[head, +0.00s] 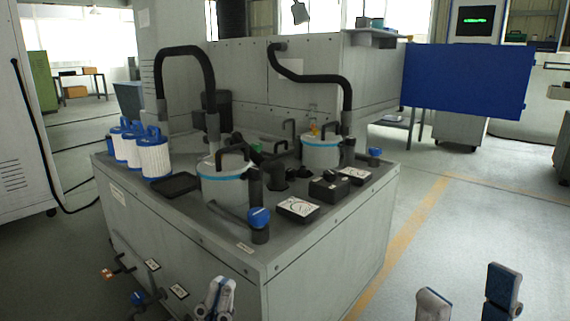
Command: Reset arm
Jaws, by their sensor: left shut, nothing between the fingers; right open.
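My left gripper (214,299) is at the bottom of the head view, in front of the grey filter cabinet's near face. Its fingers are together and nothing is between them. My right gripper (462,298) is at the bottom right over the floor, to the right of the cabinet. Its two fingers are wide apart and empty. Both arms are mostly below the picture's edge. I cannot tell whether the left gripper touches the cabinet.
The grey cabinet (190,238) carries two canisters, one (222,189) nearer and one (321,153) farther, with black hoses. White filters (155,160) stand at its left. Valves (137,298) jut from its front. A blue panel (467,80) is behind right. Floor (440,240) to the right is clear.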

